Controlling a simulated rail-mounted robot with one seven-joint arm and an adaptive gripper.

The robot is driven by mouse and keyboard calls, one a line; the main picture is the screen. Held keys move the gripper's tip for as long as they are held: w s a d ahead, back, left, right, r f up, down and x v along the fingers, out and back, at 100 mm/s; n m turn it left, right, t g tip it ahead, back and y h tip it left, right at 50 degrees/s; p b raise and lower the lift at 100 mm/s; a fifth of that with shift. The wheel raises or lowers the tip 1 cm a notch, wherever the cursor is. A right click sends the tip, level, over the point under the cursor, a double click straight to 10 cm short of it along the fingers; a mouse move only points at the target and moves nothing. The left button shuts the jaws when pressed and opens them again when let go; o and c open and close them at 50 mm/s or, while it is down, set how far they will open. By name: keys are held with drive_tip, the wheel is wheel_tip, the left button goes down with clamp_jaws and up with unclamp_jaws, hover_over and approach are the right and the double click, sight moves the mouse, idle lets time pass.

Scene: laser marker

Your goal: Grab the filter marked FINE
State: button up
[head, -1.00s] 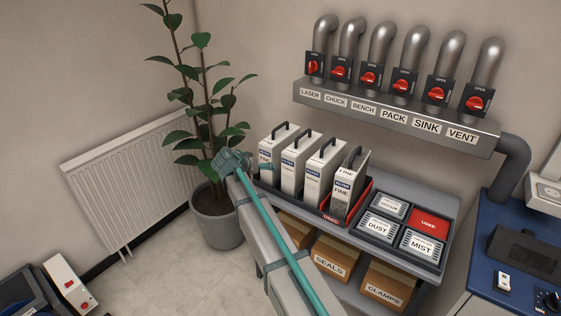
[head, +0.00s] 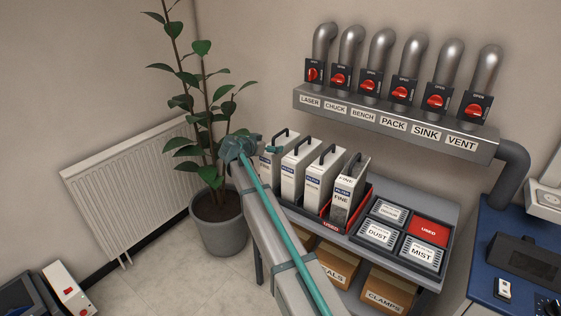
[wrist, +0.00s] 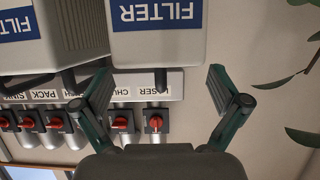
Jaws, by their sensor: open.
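Several white upright filters with dark top handles stand in a row on the shelf top. The filter marked FINE (head: 346,190) is the rightmost, with a blue label and a red-edged holder around its base. My gripper (head: 272,149) is at the left end of the row, away from the FINE filter. In the wrist view, upside down, my gripper (wrist: 160,90) is open and empty. The leftmost filter (wrist: 155,40) lies ahead between its fingers, its handle pointing toward me. Another filter (wrist: 70,35) is beside it. My arm hides part of the leftmost filter in the head view.
A potted plant (head: 217,225) stands close to the left of my gripper. Trays with DUST (head: 378,235), MIST and USED labels lie to the right of the filters. A duct (head: 395,122) with red valves runs above. Cardboard boxes (head: 383,292) sit below.

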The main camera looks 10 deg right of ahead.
drive_tip(key=shift+p+x, duration=0.8)
drive_tip(key=shift+x, duration=1.9)
drive_tip(key=shift+c, duration=0.3)
clamp_jaws()
